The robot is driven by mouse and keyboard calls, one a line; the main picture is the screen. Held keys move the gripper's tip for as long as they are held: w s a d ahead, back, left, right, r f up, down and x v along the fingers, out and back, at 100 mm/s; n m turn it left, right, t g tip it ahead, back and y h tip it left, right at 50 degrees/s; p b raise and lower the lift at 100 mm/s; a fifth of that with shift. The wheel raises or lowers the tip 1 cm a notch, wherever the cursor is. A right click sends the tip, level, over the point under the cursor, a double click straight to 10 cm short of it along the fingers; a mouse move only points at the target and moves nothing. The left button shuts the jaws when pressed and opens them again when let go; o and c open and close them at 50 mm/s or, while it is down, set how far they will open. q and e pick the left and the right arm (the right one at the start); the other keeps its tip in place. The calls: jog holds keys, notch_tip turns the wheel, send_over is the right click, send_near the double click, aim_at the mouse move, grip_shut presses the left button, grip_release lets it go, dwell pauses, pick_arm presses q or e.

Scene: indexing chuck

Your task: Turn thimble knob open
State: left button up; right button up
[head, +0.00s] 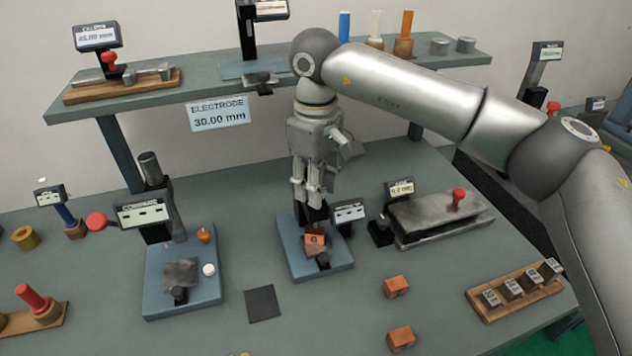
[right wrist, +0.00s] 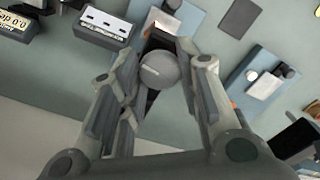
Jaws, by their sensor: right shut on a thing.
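The indexing chuck stands on a blue base (head: 338,262) in the middle of the bench. An orange block marked 6 (head: 315,240) sits at its front, below a dark post. My right gripper (head: 312,196) points down over the chuck from above. In the right wrist view, a round grey thimble knob (right wrist: 160,70) lies between the fingers of my right gripper (right wrist: 165,62), which is shut on it. In the head view the fingers hide the knob. I cannot tell how far the knob is turned. My left gripper is not in view.
A display (head: 349,212) stands close to the chuck's right. A comparator stand (head: 150,215) with its own blue base is at left. Loose orange blocks (head: 397,286) and a dark square pad (head: 262,304) lie in front. A shelf (head: 200,82) runs behind.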

jog(key=shift+w+r, duration=0.1)
dwell(0.4)
jog(key=o, duration=1)
jog(key=shift+o, duration=0.3)
